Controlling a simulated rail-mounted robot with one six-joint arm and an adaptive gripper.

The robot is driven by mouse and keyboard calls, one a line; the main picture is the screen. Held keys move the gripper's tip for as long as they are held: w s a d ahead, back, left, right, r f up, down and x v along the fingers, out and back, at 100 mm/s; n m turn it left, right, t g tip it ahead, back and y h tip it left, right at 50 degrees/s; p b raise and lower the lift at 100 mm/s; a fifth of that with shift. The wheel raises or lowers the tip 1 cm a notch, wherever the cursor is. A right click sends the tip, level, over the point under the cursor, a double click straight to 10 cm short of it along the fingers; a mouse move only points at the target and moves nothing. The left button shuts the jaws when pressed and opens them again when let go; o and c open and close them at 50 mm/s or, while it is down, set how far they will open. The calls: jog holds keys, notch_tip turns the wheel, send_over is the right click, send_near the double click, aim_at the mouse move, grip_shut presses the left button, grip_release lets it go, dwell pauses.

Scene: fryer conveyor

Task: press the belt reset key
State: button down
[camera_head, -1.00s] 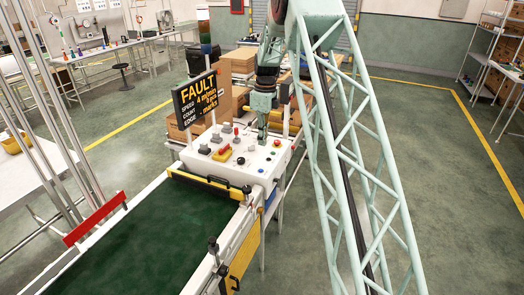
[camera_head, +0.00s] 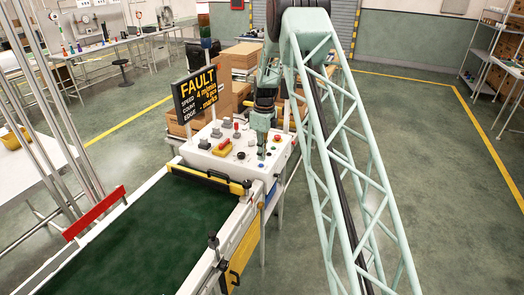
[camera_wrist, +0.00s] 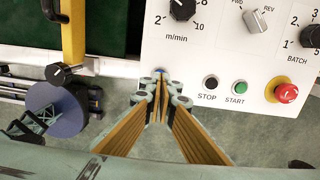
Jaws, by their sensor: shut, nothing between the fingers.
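The white control panel (camera_head: 216,163) stands at the end of the conveyor. My gripper (camera_head: 261,156) is over its right part in the head view. In the wrist view my gripper (camera_wrist: 163,84) is shut and empty, its fingertips at the panel's lower edge. A small blue spot (camera_wrist: 160,70), likely the blue key, shows just beyond the tips. The fingers hide most of it, and no label for it is readable. I cannot tell whether the tips touch it. The black STOP button (camera_wrist: 211,82) and green START button (camera_wrist: 239,87) lie to the right of the tips.
A red emergency-stop knob (camera_wrist: 286,92) and a speed dial (camera_wrist: 182,8) are on the panel. A display (camera_head: 198,94) reads FAULT. The green belt (camera_head: 150,235) runs toward the camera. A yellow bar (camera_wrist: 73,30) and black knob (camera_wrist: 58,74) are left of the fingers.

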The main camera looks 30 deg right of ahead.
aim_at(261, 165)
jog(key=shift+a+f, duration=0.1)
jog(key=shift+f, duration=1)
jog(key=shift+f, duration=0.1)
jog(key=shift+f, duration=0.6)
jog(key=shift+s+f, duration=0.1)
jog(key=shift+f, duration=0.15)
jog(key=shift+r, duration=0.1)
notch_tip(261, 165, up, 14)
jog(key=p, duration=0.2)
jog(key=shift+d+r, duration=0.25)
jog(key=shift+d, duration=0.1)
